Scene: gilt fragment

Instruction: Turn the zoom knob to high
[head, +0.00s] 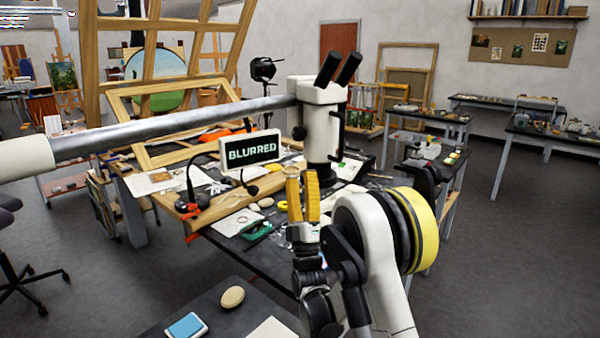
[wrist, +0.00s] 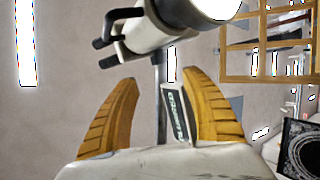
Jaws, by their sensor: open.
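A white microscope head (head: 322,92) with two black eyepieces hangs on a metal boom above the cluttered table. A small black knob (head: 298,133) sticks out on its left side; I cannot read which setting it has. A sign (head: 250,151) reading "BLURRED" stands left of the microscope. My gripper (head: 302,174) has yellow fingers, open and empty, in front of and below the microscope, apart from it. In the wrist view, the gripper (wrist: 162,77) is open toward the microscope (wrist: 160,30), which lies beyond the fingertips; the sign (wrist: 176,114) shows between the fingers.
The metal boom (head: 170,128) crosses to the microscope from the left. The table below holds papers, a green item (head: 257,231) and several small tools. A wooden frame (head: 170,95) stands behind.

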